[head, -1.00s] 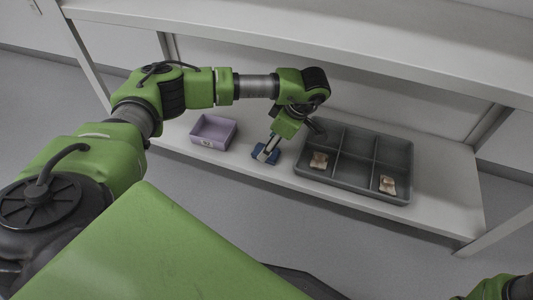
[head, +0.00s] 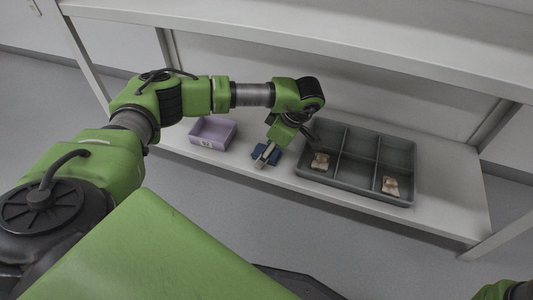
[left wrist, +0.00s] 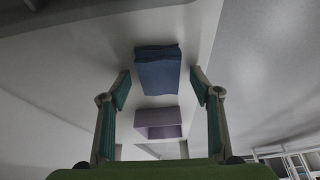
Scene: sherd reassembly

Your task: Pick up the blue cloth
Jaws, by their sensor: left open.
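The blue cloth (head: 273,152) lies folded on the lower shelf, between the purple box and the grey tray. My left gripper (head: 262,163) is open and comes down over the cloth, hiding part of it in the head view. In the left wrist view the cloth (left wrist: 158,72) shows as a folded block ahead, between the lines of the two open fingers (left wrist: 160,82). Nothing is held. I cannot tell whether the fingers touch the cloth. My right gripper is out of view.
The purple box (head: 208,143) stands left of the cloth; it also shows in the left wrist view (left wrist: 158,131). The grey divided tray (head: 343,186) is close on the right, with sherds (head: 320,161) (head: 390,186) in two compartments. An upper shelf (head: 350,55) overhangs behind.

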